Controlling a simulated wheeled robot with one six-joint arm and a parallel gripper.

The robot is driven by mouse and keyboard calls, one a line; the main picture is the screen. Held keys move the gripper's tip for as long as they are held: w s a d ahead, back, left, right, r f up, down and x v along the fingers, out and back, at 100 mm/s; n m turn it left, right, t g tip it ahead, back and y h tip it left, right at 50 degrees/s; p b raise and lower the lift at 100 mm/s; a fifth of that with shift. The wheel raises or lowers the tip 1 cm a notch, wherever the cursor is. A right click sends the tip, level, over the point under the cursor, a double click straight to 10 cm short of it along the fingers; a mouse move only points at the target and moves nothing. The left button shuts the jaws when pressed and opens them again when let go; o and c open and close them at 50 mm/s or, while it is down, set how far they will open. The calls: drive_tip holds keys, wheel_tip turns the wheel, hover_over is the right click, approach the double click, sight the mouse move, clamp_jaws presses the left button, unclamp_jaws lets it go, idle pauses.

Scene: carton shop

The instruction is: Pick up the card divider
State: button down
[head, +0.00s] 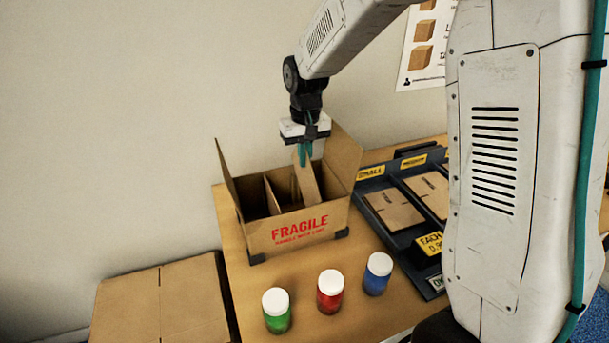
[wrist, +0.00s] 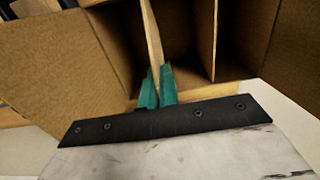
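The card divider (head: 307,184) is a thin brown cardboard sheet standing at a tilt in the open carton marked FRAGILE (head: 290,232). Its upper end rises above the second divider beside it, and its lower part is hidden behind the carton's front wall. My gripper (head: 303,155) points down over the carton, its teal fingers at the divider's upper edge. In the wrist view the teal fingers (wrist: 158,88) stand close together with the divider (wrist: 154,38) between them, so my gripper looks shut on it.
A second divider (head: 271,196) stands to the left inside the carton. Green (head: 277,311), red (head: 330,292) and blue (head: 377,274) white-capped jars stand in front. A dark tray with flat cartons (head: 393,208) is at right. A closed box (head: 162,302) is lower left.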

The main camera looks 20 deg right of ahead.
drive_tip(key=shift+r, duration=0.1)
wheel_tip(320, 180, up, 27)
idle(1.4)
